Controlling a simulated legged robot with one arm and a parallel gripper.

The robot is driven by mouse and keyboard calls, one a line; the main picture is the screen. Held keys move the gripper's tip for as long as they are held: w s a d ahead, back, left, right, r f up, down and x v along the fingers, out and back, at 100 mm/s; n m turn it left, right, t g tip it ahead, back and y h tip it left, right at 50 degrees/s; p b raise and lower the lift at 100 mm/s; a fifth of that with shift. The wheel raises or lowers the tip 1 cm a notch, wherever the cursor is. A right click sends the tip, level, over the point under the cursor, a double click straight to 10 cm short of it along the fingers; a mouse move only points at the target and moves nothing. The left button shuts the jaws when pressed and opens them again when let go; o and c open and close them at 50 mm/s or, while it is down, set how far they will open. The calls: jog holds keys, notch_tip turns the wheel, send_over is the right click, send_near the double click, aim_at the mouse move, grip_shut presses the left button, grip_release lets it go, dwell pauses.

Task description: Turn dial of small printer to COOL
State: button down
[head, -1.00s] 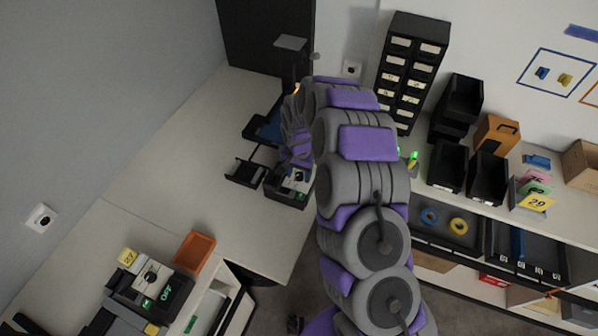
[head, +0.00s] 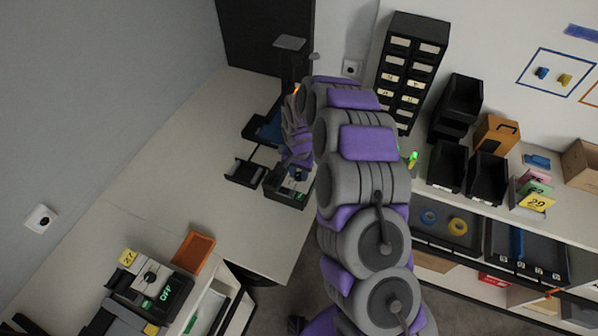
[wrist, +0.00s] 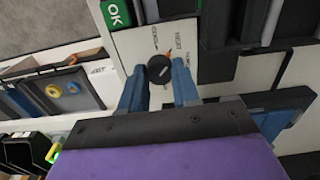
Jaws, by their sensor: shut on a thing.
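The small printer (head: 287,194) is a dark box with a pale top panel on the table, partly hidden by my gripper (head: 297,160) in the head view.
Dark open trays (head: 246,172) lie beside the printer. A device showing OFF (head: 150,282) and an orange tray (head: 194,252) stand at lower left. A black drawer tower (head: 413,65) and black bins (head: 488,176) are at right. The table's left middle is clear.

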aim_at(298, 174)
jog(key=n, duration=0.4)
jog(key=shift+f+b, duration=0.1)
jog(key=shift+b, duration=0.25)
jog(key=n, duration=0.4)
jog(key=shift+s+n, duration=0.1)
jog(key=shift+n, duration=0.2)
dwell(0.3)
jog(key=c, duration=0.8)
grip_release()
jog(key=shift+a, duration=0.1)
notch_tip(298, 174, up, 17)
jog(key=shift+a+r, duration=0.1)
jog(key=shift+r, duration=0.1)
